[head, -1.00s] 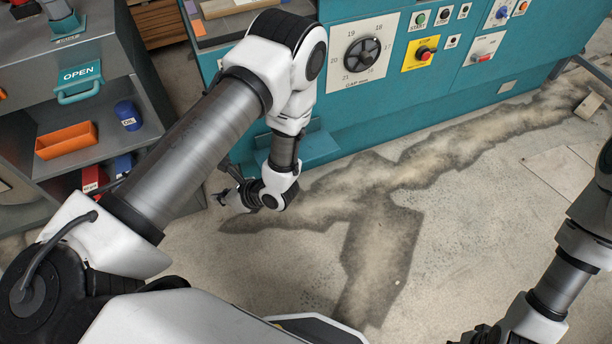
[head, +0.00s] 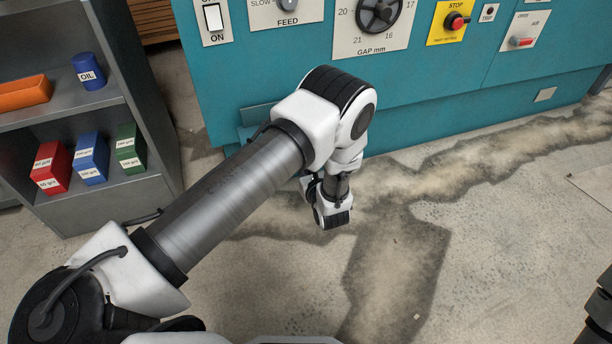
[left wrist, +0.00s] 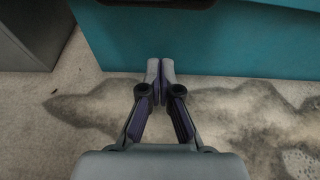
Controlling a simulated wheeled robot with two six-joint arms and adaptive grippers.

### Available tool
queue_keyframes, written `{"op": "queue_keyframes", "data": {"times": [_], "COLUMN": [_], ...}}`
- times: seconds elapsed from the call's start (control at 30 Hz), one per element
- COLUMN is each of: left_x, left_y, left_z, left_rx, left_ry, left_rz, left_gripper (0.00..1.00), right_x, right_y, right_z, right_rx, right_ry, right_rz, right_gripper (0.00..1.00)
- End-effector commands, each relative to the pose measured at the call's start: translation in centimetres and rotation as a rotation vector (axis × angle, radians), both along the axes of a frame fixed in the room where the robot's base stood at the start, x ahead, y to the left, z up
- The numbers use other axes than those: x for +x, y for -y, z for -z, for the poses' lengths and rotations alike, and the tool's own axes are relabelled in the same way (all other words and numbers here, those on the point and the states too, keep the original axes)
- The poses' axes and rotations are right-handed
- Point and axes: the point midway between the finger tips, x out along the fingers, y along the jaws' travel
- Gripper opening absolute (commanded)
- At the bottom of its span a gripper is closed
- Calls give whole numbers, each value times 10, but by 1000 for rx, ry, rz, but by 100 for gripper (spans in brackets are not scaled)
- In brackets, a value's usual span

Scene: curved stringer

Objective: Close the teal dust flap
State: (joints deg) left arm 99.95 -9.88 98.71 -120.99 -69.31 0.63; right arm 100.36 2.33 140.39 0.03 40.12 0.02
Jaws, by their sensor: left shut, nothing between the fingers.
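The teal machine front (head: 440,85) stands behind my left arm. A teal ledge (head: 258,113) juts from its lower part, partly hidden by my arm; I cannot tell for sure whether this is the dust flap. My left gripper points down out of clear sight in the head view, below the wrist and near the machine's foot. In the left wrist view my left gripper (left wrist: 161,68) is shut and empty, its fingertips in front of the lower edge of a teal panel (left wrist: 230,40). My right gripper is not in view.
A grey shelf unit (head: 150,195) stands at the left with an orange bin (head: 24,93), a blue oil can (head: 88,72) and red, blue and green boxes. The concrete floor (head: 490,260) in front of the machine is stained but clear.

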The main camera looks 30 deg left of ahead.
Motion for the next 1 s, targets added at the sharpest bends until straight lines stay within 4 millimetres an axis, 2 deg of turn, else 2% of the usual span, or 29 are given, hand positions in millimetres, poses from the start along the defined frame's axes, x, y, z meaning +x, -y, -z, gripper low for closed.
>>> {"op": "queue_keyframes", "data": {"times": [0.03, 0.27, 0.33, 0.53, 1.0], "left_x": [6, 38, 38, 36, 38], "left_y": [-10, -46, -43, -43, -43], "left_z": [10, 26, 7, -17, -22], "left_rx": [-1, 0, 1, 0, -4], "left_ry": [2, 3, 3, 1, -3], "left_rz": [-6, -4, 2, 0, -1], "left_gripper": [0, 0, 0, 0, 0], "right_x": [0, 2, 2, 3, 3], "right_y": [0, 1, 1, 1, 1], "right_z": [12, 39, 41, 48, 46], "right_rx": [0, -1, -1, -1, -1], "right_ry": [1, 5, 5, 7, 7], "right_rz": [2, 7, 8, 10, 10], "right_gripper": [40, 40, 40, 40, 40]}}
